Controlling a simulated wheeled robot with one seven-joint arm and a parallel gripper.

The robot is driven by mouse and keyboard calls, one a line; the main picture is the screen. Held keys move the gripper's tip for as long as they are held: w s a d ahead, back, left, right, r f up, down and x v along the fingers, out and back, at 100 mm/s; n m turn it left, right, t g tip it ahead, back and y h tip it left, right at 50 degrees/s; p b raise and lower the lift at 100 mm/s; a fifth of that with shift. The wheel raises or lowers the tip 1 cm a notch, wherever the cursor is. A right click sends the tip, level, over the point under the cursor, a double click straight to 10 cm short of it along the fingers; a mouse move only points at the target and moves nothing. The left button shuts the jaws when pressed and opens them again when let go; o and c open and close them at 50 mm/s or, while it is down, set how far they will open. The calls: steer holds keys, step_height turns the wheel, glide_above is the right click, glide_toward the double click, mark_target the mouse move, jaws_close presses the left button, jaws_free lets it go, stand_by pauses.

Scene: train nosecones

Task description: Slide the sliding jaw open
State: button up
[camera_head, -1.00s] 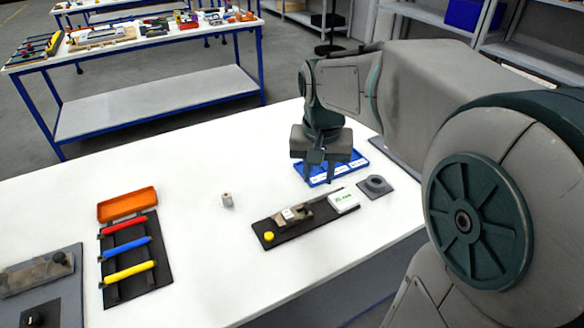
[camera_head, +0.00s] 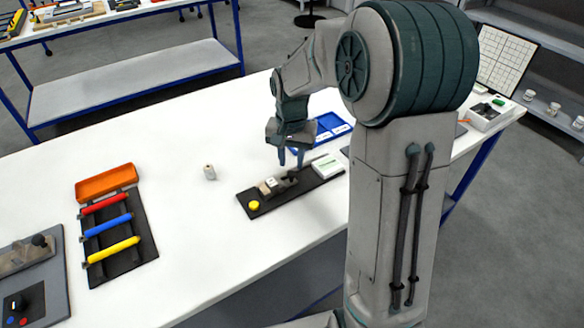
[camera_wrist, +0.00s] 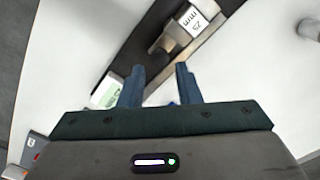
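The jaw fixture is a long dark base (camera_head: 252,196) with a yellow button (camera_head: 254,205) at its left end. A beige-grey block with a white label (camera_head: 266,187) sits on it, with a dark part (camera_head: 290,177) beside it toward the right. I cannot tell for sure which part is the sliding jaw. The wrist view shows the block's label, reading 25 mm (camera_wrist: 193,22). My gripper (camera_head: 291,161) points down above the fixture's right half. Its two fingers (camera_wrist: 160,80) are apart with nothing between them, and the fixture's rail runs just beyond the tips.
A white box with green print (camera_head: 326,167) sits at the fixture's right end. A blue tray (camera_head: 334,127) lies behind. A small metal cylinder (camera_head: 210,172) stands left of the fixture. An orange tray (camera_head: 106,182) and coloured handles on a rack lie farther left. White table is free between.

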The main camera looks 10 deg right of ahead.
mark_target(291, 173)
steer(key=shift+f, duration=1.95)
jaws_close()
